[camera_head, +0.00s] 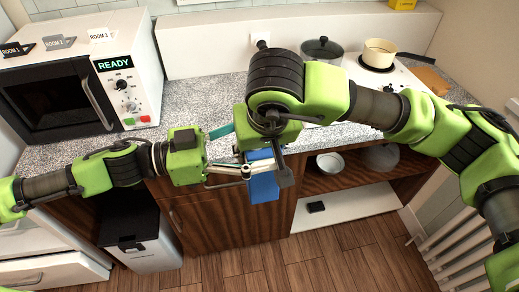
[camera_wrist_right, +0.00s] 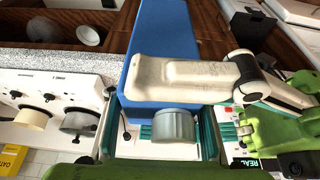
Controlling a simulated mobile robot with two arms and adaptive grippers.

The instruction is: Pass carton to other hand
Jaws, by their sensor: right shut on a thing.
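The carton is blue with a grey round cap. In the head view its blue body (camera_head: 264,186) hangs below my right gripper (camera_head: 258,150), in front of the counter edge. In the right wrist view the carton (camera_wrist_right: 158,38) lies between the teal-padded fingers of my right gripper (camera_wrist_right: 160,132), which is shut on it. My left gripper (camera_head: 238,172) reaches in from the left at the carton. In the right wrist view a pale finger of the left gripper (camera_wrist_right: 190,78) lies across the carton's face just above the cap. Its other finger is hidden, so its grip is unclear.
A microwave (camera_head: 85,80) marked READY stands on the speckled counter (camera_head: 205,105) at left. A stove with a cream pot (camera_head: 379,53) and a dark-lidded pot (camera_head: 322,49) is at right. Below are an open shelf with bowls (camera_head: 330,162) and a bin (camera_head: 140,240).

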